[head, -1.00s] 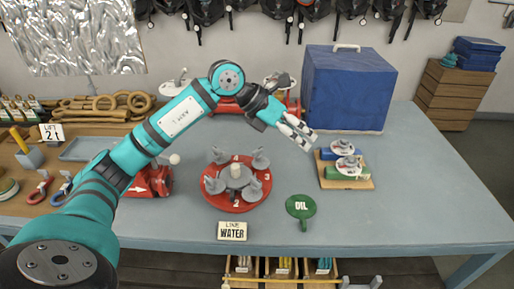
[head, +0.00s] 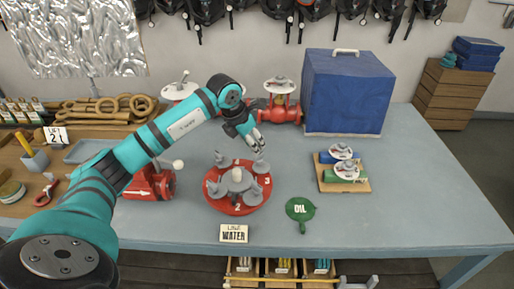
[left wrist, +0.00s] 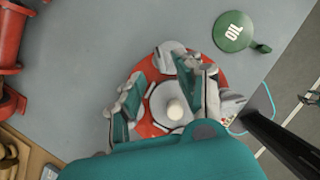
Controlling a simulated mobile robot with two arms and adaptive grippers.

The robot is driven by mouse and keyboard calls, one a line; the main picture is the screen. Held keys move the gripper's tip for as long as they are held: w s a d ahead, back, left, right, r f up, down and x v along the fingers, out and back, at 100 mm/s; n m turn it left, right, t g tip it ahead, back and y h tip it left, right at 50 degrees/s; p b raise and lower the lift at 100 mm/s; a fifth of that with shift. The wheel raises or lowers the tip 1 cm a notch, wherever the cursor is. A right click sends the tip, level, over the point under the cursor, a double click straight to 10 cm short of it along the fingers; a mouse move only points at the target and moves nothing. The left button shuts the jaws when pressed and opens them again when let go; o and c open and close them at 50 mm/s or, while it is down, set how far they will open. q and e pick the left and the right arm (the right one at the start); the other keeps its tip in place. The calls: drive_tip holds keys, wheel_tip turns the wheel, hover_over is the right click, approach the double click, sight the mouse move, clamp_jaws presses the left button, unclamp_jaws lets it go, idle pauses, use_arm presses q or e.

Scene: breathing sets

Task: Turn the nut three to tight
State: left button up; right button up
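A red round plate (head: 237,208) with several grey wing nuts and number labels stands on the grey-blue table. The label 3 (head: 267,181) is on its right side. A grey wing nut (head: 260,167) stands just behind that label, and I cannot tell for sure which nut it names. A pale knob on a grey hub shows at the plate's middle in the left wrist view (left wrist: 175,110). My left gripper (head: 258,146) is open above the plate's back right part, apparently empty. In the left wrist view its fingers hide some nuts. My right gripper is not in view.
A green OIL paddle (head: 301,209) lies right of the plate and a LINE WATER sign (head: 234,234) stands in front. A red fitting (head: 152,183) is at left. A blue case (head: 345,92) stands behind.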

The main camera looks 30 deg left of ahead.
use_arm(q)
drive_tip(key=p, duration=0.1)
hover_over(261, 164)
drive_tip(key=s, duration=0.1)
drive_tip(key=f, duration=0.5)
drive_tip(key=shift+a+f, duration=0.1)
drive_tip(key=shift+a, duration=0.3)
clamp_jaws()
